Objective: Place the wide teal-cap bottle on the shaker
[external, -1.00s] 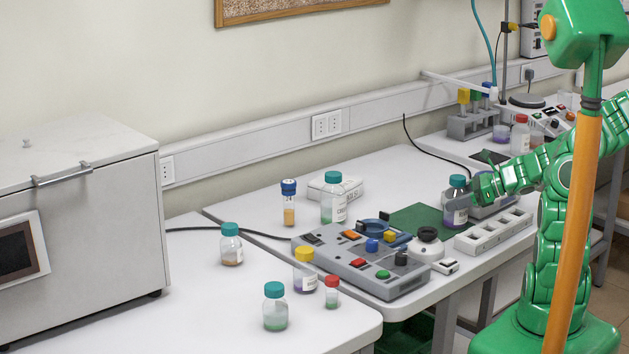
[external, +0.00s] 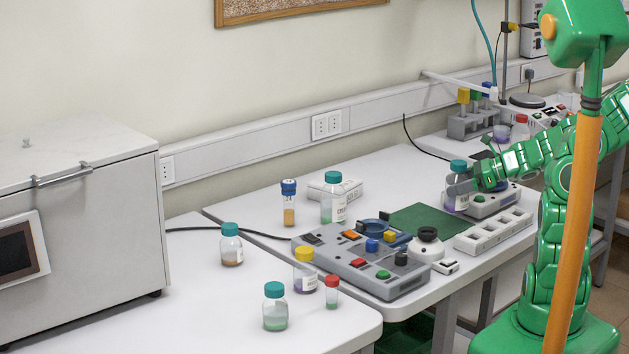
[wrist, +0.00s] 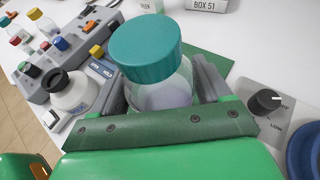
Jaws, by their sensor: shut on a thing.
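The wide teal-cap bottle (external: 458,190) is clear, with purple contents low in it. In the wrist view the bottle (wrist: 160,85) stands between my fingers, its teal cap above them. My gripper (external: 462,188) is shut on its body and holds it roughly upright. A grey device (external: 485,208) with a black knob lies just right of the bottle, partly hidden by my arm. The gap under the bottle is unclear.
A green mat (external: 420,219) lies left of the bottle. A white rack (external: 493,235) stands in front, and a white round bottle (external: 427,245) is to the left. Another teal-cap bottle (external: 333,200) stands by a white box (external: 350,187). A grey button panel (external: 350,275) fills the table's front.

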